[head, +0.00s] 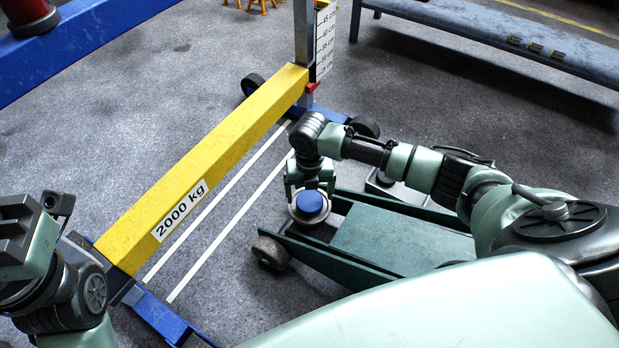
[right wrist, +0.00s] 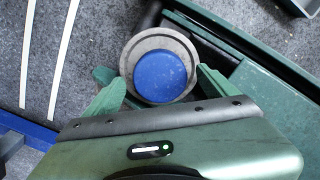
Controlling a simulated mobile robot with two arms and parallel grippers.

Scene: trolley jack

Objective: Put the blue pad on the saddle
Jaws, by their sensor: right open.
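The blue pad (head: 310,203) is a round disc lying on the grey round saddle (head: 313,219) of the green trolley jack (head: 400,240). In the right wrist view the pad (right wrist: 160,77) sits within the outline of the saddle (right wrist: 158,40), a little toward the gripper side. My right gripper (head: 309,191) is open, its fingers on either side of the pad and saddle. In that wrist view gaps show between the fingers (right wrist: 155,80) and the pad. My left gripper (head: 35,230) is at the lower left, away from the jack; its jaws are unclear.
A yellow beam (head: 205,165) marked 2000 kg with a blue frame (head: 165,318) stands left of the jack. A height scale (head: 325,40) rises behind. A blue bench (head: 510,35) is at the back right. Two white lines (head: 230,220) mark clear floor between beam and jack.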

